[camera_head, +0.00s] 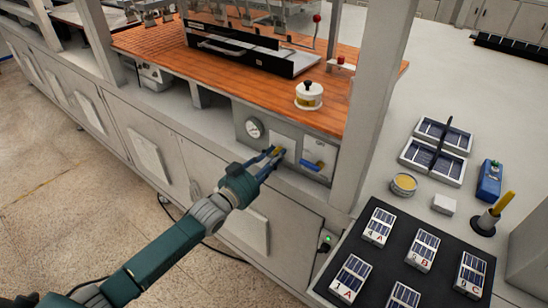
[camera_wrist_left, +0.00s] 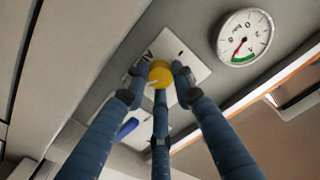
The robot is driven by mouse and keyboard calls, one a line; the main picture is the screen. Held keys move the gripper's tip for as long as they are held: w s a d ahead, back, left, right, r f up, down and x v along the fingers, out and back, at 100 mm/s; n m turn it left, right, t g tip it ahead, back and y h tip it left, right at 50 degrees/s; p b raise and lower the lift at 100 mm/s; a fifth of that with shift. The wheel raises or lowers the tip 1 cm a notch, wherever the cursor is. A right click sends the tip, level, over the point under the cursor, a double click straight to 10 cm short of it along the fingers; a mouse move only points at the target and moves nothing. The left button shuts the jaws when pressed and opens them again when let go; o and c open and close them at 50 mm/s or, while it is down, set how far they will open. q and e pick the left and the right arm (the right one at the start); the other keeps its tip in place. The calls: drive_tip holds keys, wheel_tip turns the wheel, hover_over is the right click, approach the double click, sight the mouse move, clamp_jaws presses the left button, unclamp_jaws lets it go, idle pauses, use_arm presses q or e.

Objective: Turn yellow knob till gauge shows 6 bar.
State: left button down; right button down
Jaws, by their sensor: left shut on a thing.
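The yellow knob (camera_wrist_left: 160,74) sits on a pale plate on the front panel of the bench. My left gripper (camera_wrist_left: 158,82) has its blue fingers around the knob and is shut on it. In the head view my left gripper (camera_head: 272,158) covers most of the knob (camera_head: 279,150). The round white gauge (camera_head: 254,128) is to the left of the knob in the head view. In the left wrist view the gauge (camera_wrist_left: 243,36) shows a red needle and a green band near its rim; its numbers are too small to read surely. My right gripper is not in view.
A blue lever (camera_head: 313,165) is on the panel right of the knob, close to my fingers. A white pot with a black knob (camera_head: 309,95) stands on the orange worktop above. A black mat (camera_head: 390,292) with several labelled panel blocks lies at the lower right.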

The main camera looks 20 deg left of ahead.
use_arm(q)
drive_tip(key=shift+f, duration=0.25)
drive_tip(key=c, duration=1.4)
unclamp_jaws()
drive_tip(key=shift+c, duration=0.2)
drive_tip(key=shift+r, duration=0.1)
drive_tip(key=shift+s+a, duration=0.1)
drive_tip(key=v, duration=1.2)
